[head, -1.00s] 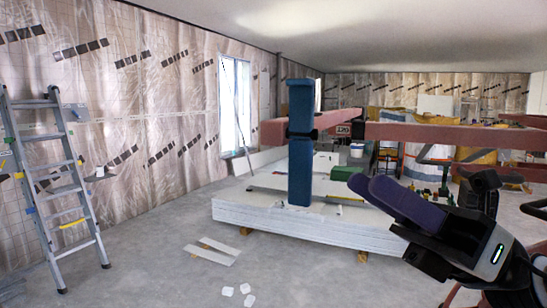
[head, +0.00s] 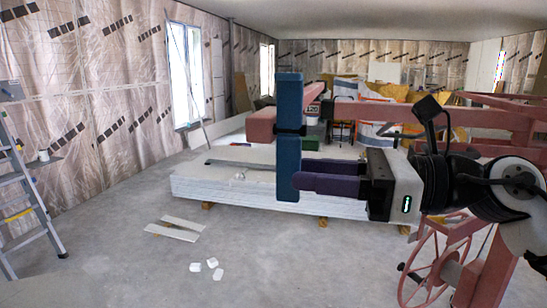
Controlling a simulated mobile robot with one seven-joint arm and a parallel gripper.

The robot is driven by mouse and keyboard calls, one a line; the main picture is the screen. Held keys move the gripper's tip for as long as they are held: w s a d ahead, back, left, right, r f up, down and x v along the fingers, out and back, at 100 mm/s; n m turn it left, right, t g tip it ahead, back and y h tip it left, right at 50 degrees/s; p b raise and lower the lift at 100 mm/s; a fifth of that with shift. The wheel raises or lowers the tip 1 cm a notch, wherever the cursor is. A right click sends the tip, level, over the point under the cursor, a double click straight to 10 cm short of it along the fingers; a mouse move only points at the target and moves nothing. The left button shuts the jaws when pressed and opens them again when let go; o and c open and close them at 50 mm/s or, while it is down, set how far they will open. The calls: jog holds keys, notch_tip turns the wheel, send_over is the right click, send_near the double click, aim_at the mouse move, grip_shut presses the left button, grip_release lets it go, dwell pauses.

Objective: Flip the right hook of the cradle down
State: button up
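The cradle is made of pinkish-red bars (head: 375,114). A blue bar (head: 289,100) stands upright across the end of a thick red beam (head: 262,125), with a dark joint at the crossing. This seems to be the cradle's hook, but I cannot tell for sure which one it is. My gripper (head: 298,183) comes in from the right with its purple fingers pointing left. The fingertips overlap the lower part of the blue bar in the picture; I cannot tell whether they touch it.
A stack of white panels (head: 225,190) lies on wooden blocks behind the cradle. A red spoked wheel (head: 432,270) is at the lower right. A ladder (head: 30,195) leans at the left. White scraps (head: 212,262) and strips (head: 172,230) lie on otherwise clear floor.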

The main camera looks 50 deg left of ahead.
aim_at(277, 171)
jog(key=p+x, duration=0.1)
jog(key=x, duration=0.4)
jog(key=shift+s+a, duration=0.2)
jog(key=shift+a, duration=0.1)
grip_shut()
